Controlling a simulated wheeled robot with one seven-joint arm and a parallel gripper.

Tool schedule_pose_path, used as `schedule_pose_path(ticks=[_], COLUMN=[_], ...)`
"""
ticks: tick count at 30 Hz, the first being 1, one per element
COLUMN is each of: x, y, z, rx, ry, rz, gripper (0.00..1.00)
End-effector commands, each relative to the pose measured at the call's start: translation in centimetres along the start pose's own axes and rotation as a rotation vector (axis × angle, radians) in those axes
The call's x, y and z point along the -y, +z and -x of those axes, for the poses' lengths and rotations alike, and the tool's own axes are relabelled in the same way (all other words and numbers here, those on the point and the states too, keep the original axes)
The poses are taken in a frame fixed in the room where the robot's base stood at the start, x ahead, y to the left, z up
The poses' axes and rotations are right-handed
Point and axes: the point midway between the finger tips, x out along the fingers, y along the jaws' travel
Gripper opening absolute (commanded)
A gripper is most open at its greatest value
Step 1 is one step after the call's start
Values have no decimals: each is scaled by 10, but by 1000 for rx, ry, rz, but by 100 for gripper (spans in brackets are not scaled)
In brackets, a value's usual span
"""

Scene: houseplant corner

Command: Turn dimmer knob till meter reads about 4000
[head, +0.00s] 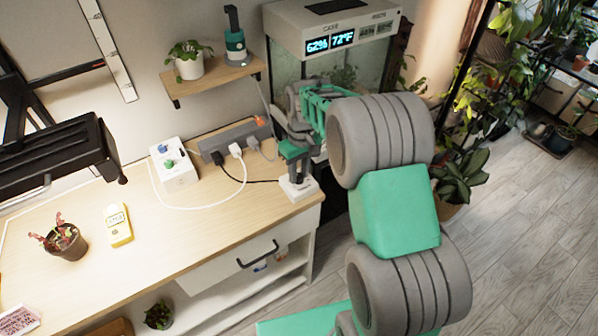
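A small white box (303,191), which looks like the dimmer, sits at the right end of the wooden bench. My gripper (298,178) reaches down over it, with its fingertips at the box's top. The fingers hide any knob there, and I cannot tell whether they are open or shut on it. A yellow handheld meter (118,225) lies on the bench at left, beside a potted plant. Its small display shows dark marks too small to read.
A white box with blue and green knobs (174,165) stands at the bench's back. A grey power strip (232,139) with plugs and cords lies beside it. A black lamp (60,155) hangs at left. A potted pitcher plant (65,242) stands left of the meter. The bench's middle is mostly clear.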

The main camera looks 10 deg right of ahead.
Motion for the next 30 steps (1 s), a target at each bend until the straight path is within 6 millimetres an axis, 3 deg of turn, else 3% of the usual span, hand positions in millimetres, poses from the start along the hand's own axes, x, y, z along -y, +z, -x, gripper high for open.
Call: schedule_pose_path(ticks=[9, 29, 30], x=[0, 0, 0], y=[0, 0, 0], z=[0, 0, 0], rx=[0, -8, -8], ry=[0, 0, 0], rz=[0, -152, -152], gripper=[0, 0, 30])
